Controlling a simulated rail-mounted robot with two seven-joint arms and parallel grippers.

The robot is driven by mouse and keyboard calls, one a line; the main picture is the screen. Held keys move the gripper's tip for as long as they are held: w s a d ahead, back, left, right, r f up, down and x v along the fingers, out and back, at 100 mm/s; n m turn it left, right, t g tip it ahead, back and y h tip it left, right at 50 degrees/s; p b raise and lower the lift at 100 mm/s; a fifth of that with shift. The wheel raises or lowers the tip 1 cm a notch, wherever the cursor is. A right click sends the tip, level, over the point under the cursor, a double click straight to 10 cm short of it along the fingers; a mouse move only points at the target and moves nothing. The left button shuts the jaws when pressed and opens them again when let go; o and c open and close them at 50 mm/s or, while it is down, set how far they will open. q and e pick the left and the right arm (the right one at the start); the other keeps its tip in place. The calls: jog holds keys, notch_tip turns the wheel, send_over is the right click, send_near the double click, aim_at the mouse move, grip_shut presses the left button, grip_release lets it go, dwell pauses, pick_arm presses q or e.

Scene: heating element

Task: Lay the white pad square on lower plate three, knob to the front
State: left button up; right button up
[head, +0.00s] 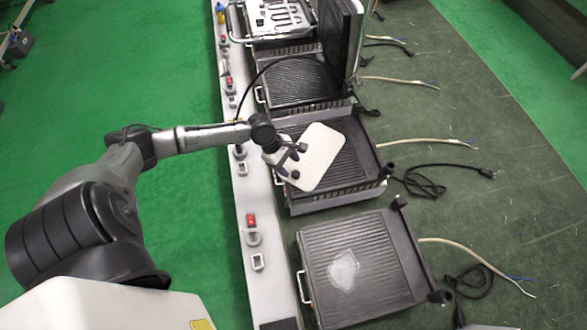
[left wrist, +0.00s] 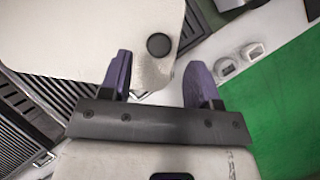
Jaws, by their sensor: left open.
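The white pad (head: 322,150) lies over the ribbed lower plate (head: 356,168) of the third grill from the top in the head view. It is turned askew to that plate's edges. In the left wrist view the pad (left wrist: 80,35) has a round black knob (left wrist: 159,45) near its corner. My left gripper (head: 296,160) is at the pad's near-left end. Its purple fingers (left wrist: 160,80) are apart, with the pad's corner showing between and beyond them. I cannot tell whether they touch the pad. My right gripper is not in view.
A nearer grill (head: 360,265) has a pale patch (head: 343,270) on its ribs. Another grill (head: 300,82) stands behind with its lid (head: 343,35) raised. A pale rail with red switches (head: 251,219) runs along the left. Cables (head: 425,185) lie on the right.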

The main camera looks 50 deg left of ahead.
pick_arm(q)
jog(key=p+v, duration=0.1)
jog(key=v, duration=0.6)
jog(key=s+d+f+m, duration=0.4)
jog(key=s+d+m, duration=0.2)
jog(key=d+m, duration=0.25)
jog(key=s+d+r+m+y, duration=0.2)
jog(key=s+d+m+y, duration=0.2)
jog(key=s+d+m, duration=0.6)
jog(key=d+m, duration=0.1)
jog(key=m, duration=0.4)
jog(key=shift+s+d+r+t, duration=0.3)
jog(key=shift+s+d, duration=0.05)
jog(key=shift+s, duration=0.05)
jog(key=shift+o, duration=0.3)
jog(key=shift+s+a+r+m+y, duration=0.1)
jog(key=shift+s+r+m+y, duration=0.3)
jog(key=shift+y, duration=0.1)
